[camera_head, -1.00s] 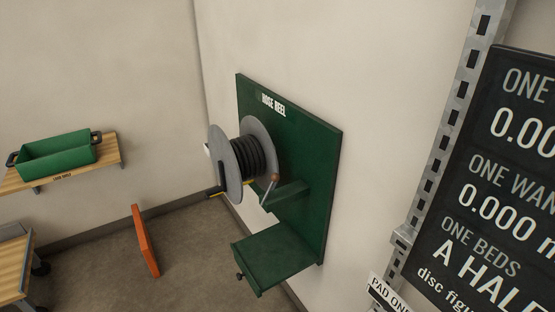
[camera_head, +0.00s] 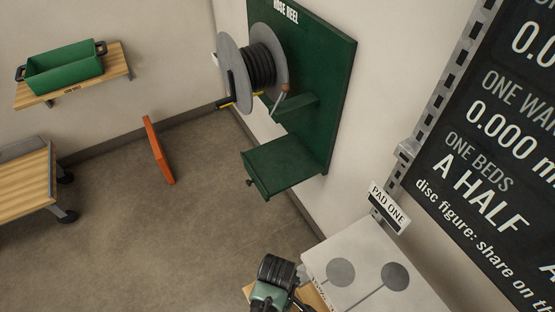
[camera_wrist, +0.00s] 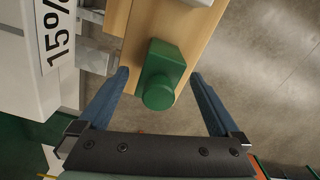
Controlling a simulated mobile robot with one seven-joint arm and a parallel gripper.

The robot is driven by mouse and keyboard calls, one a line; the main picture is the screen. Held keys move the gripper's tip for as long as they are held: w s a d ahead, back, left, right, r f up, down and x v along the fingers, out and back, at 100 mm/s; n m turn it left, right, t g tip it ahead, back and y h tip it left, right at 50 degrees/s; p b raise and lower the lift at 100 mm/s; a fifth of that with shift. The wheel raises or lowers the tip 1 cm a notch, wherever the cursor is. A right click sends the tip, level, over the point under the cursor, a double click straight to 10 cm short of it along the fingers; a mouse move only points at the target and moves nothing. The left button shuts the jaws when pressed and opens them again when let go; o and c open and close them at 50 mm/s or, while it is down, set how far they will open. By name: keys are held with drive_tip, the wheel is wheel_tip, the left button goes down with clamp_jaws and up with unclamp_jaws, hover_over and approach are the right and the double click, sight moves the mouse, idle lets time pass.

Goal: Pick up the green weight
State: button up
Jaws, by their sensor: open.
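The green weight (camera_wrist: 165,66) shows in the wrist view as a block with a round knob, on a light wooden shelf (camera_wrist: 196,28). My gripper (camera_wrist: 159,74) is open, with one blue finger to each side of the weight in the picture. I see gaps between the fingers and the weight, and no contact. I cannot tell how far the fingertips are from it in depth. In the head view I cannot make out the weight; a dark and green arm part at the bottom covers some of the wooden shelf (camera_head: 314,296).
A pale box (camera_wrist: 30,78) marked "15%" and metal brackets (camera_wrist: 97,57) stand close left of the weight. A white-topped unit (camera_head: 360,268) with grey discs sits beside the shelf. The green hose reel board (camera_head: 325,90) and an orange panel (camera_head: 159,150) are farther off. Floor is clear between.

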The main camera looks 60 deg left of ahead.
drive_tip(key=shift+f, duration=0.85)
clamp_jaws()
drive_tip(key=shift+w, duration=0.1)
